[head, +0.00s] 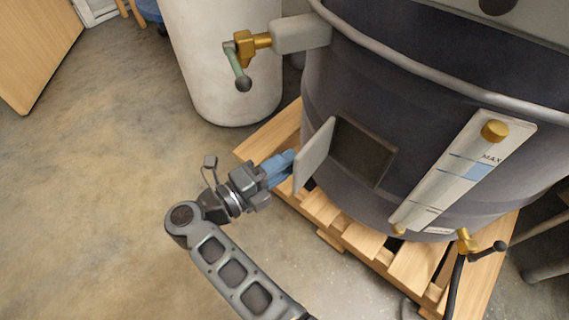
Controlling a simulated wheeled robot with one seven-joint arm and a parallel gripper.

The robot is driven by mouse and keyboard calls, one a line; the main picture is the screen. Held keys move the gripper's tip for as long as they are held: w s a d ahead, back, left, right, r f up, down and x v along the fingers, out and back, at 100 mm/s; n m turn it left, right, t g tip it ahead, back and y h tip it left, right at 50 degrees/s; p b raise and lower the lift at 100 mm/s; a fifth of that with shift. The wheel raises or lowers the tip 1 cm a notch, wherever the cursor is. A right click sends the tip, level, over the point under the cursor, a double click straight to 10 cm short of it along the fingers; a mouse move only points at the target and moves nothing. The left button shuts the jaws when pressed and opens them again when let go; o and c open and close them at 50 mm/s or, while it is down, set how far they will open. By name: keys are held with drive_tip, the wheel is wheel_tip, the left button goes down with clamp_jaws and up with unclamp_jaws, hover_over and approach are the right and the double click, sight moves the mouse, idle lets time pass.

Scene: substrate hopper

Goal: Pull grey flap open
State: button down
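The grey flap (314,153) is a flat panel on the side of the dark hopper (415,110). It stands swung out from the wall, with the dark square opening (363,151) showing to its right. My gripper (288,163) has blue fingers and is at the flap's left, outer side. The fingertips are close to or touching the flap; I cannot tell which. The gap between the fingers is not clear from this angle.
The hopper stands on a wooden pallet (275,129). A white drum (222,60) is behind it. A level gauge (465,175) is to the right. The floor at left is clear.

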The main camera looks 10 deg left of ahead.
drive_tip(key=shift+w+d+f, duration=0.1)
drive_tip(key=shift+w+d, duration=0.05)
drive_tip(key=shift+d, duration=0.25)
drive_tip(key=c, duration=1.2)
unclamp_jaws()
drive_tip(key=shift+d, duration=0.1)
drive_tip(key=o, duration=0.4)
drive_tip(key=shift+c, duration=0.2)
drive_tip(key=shift+a, duration=0.2)
drive_tip(key=p+v, duration=0.1)
drive_tip(key=v, duration=0.6)
drive_tip(key=shift+a, duration=0.25)
